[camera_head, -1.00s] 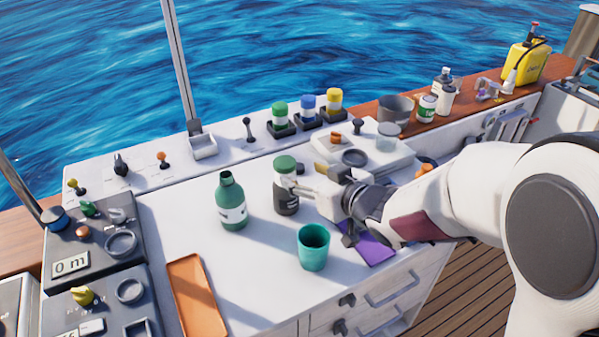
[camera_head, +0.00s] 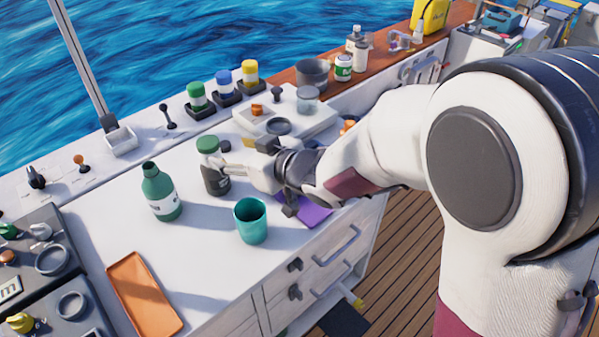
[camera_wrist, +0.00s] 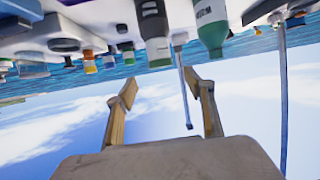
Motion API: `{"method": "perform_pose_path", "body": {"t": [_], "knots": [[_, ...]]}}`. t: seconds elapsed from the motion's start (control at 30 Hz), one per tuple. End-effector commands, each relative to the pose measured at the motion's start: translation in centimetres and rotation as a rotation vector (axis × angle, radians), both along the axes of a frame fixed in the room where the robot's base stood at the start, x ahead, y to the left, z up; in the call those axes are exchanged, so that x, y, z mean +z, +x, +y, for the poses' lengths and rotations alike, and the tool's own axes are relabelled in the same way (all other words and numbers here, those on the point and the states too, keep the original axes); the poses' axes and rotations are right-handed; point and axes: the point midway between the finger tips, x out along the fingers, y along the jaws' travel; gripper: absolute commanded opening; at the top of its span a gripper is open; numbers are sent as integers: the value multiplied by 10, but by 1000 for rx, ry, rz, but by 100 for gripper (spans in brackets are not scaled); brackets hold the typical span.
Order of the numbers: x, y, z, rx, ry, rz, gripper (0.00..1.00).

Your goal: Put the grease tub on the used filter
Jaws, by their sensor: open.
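A dark cylinder with a green top and a pale band (camera_head: 213,168), which looks like the used filter, stands upright on the white counter. It also shows upside down in the wrist view (camera_wrist: 153,30). My gripper (camera_head: 240,172) is low over the counter at its right side. The wrist view shows my gripper (camera_wrist: 160,88) with its two fingers apart and nothing between them. I cannot tell whether a finger touches the cylinder. A small white tub with a green label (camera_head: 343,68), probably the grease tub, stands on the wooden ledge at the back.
A green bottle (camera_head: 160,192) stands left of the cylinder and a teal cup (camera_head: 251,221) in front. An orange tray (camera_head: 144,294) lies at the front left. Green, blue and yellow canisters (camera_head: 223,84) line the back. A purple mat (camera_head: 312,214) lies under my arm.

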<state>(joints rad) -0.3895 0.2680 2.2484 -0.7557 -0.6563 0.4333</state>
Motion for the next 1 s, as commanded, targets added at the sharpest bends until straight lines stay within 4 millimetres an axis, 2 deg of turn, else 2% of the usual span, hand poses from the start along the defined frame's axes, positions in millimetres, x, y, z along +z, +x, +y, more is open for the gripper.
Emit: {"method": "perform_pose_path", "body": {"t": [0.27, 0.47, 0.57, 0.73, 1.0], "knots": [[2, 2, -5, -14, -7, -2, 53], [14, 9, -34, -91, -45, -7, 53], [23, 12, -59, -158, -77, -6, 53], [39, 11, -112, -292, -140, 13, 53], [56, -13, -193, -489, -223, 82, 53]]}}
